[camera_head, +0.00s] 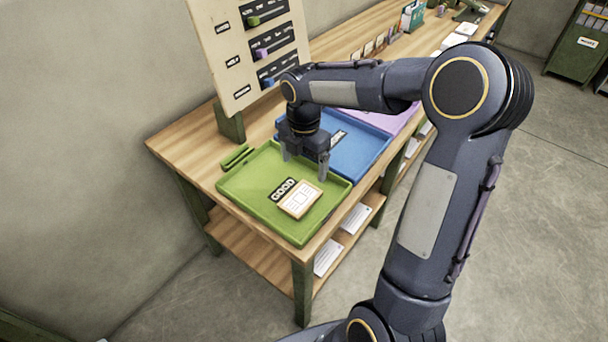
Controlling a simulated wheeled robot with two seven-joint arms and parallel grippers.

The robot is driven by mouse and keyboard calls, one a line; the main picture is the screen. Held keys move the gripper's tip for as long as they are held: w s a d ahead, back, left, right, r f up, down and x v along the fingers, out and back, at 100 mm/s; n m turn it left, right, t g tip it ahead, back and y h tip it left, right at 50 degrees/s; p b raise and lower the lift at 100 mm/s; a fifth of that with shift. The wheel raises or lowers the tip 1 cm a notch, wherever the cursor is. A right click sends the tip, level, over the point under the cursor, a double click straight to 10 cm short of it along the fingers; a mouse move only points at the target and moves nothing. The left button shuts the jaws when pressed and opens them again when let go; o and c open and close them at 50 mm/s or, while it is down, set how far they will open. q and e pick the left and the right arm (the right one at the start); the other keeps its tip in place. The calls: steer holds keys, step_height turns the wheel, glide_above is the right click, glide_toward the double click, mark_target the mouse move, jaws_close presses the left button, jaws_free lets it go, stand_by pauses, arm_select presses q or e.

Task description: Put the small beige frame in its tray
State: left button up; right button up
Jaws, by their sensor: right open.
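The small beige frame (300,199) lies flat in the green tray (247,209), beside the black label that reads GOOD (283,189). The frame holds a white card with dark markings. My right gripper (305,167) hangs over the back part of the green tray, above and behind the frame. Its two fingers point down and are spread apart with nothing between them. It is apart from the frame. My left gripper is not in view.
A blue tray (357,152) and a purple tray (398,117) stand beside the green one on the wooden table (187,143). A board with coloured sliders (222,47) stands behind. Papers (327,257) lie on the lower shelf.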

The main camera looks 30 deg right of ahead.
steer(key=s+a+r+m+t+y, duration=0.1)
steer(key=s+a+r+m+t, duration=0.1)
steer(key=s+r+m, duration=0.7)
steer(key=s+a+f+m+t+y, duration=0.1)
steer(key=s+a+f+m, duration=0.1)
steer(key=s+m, duration=0.4)
steer(key=s+a+f+m+t+y, duration=0.1)
steer(key=s+a+m+t, duration=0.1)
steer(key=s+m, duration=0.5)
steer(key=shift+a+f+m+t+y, duration=0.35)
steer(key=shift+a+m, duration=0.3)
steer(key=shift+m, duration=0.45)
steer(key=shift+s, duration=0.1)
